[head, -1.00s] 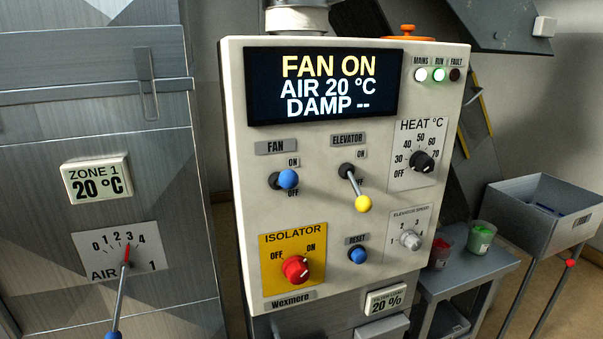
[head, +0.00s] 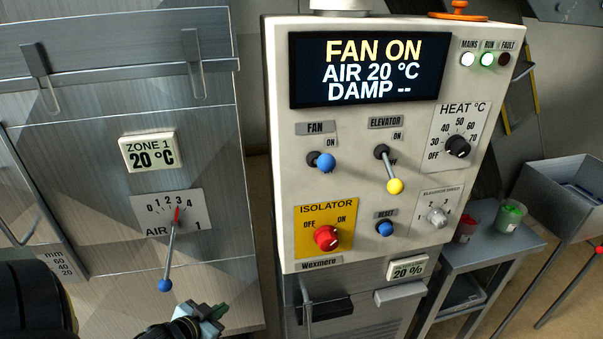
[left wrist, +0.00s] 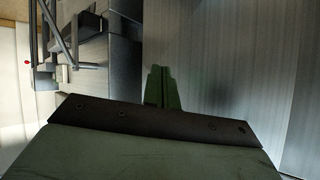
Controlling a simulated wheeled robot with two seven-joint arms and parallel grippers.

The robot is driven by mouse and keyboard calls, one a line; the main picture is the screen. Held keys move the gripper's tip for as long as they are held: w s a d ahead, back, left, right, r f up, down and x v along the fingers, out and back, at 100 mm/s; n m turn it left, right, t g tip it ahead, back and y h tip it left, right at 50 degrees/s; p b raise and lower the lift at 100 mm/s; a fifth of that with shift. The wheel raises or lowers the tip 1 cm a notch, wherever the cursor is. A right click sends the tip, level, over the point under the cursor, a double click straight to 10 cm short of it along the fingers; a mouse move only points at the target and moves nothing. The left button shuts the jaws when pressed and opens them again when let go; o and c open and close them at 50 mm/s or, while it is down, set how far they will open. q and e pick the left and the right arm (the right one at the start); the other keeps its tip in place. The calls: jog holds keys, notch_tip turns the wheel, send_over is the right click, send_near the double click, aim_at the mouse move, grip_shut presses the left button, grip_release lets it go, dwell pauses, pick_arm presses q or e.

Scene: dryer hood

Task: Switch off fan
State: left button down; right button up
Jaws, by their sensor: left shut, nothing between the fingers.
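The fan switch (head: 324,161) is a lever with a blue ball under the FAN label on the cream control panel (head: 385,255). Its ball points out toward the camera, a little right of its pivot. The display (head: 368,68) reads FAN ON, AIR 20 °C, DAMP --. My left gripper (head: 214,312) is at the bottom of the head view, below and left of the panel, apart from it. Its green fingers also show in the left wrist view (left wrist: 161,88), closed together and empty. My right gripper is not in view.
The elevator lever (head: 394,184) has a yellow ball and hangs down. A red isolator knob (head: 327,237) and blue reset button (head: 385,228) sit below. The air lever (head: 167,270) on the metal cabinet is near my left gripper. A side table (head: 480,250) stands right.

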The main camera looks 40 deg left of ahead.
pick_arm(q)
jog(key=w+d+r+m+t+h+p, duration=0.2)
jog(key=w+r+t+h, duration=0.1)
jog(key=r, duration=1.2)
jog(key=w+d+r+m+t+h+p, duration=0.1)
jog(key=w+d+r+m+t+h, duration=0.15)
jog(key=r, duration=1.35)
jog(key=m+g+h, duration=0.2)
jog(key=m+h, duration=0.7)
jog(key=h, duration=0.4)
send_near(322, 163)
jog(key=s+a+r, duration=0.3)
jog(key=s+r, duration=0.1)
jog(key=s, duration=0.1)
jog(key=shift+w+r+y, duration=0.15)
jog(key=shift+r+y, duration=0.1)
jog(key=w+d, duration=0.7)
jog(key=w, duration=0.2)
jog(key=shift+d, duration=0.3)
jog(key=shift+s+f, duration=0.1)
jog(key=shift+f, duration=0.05)
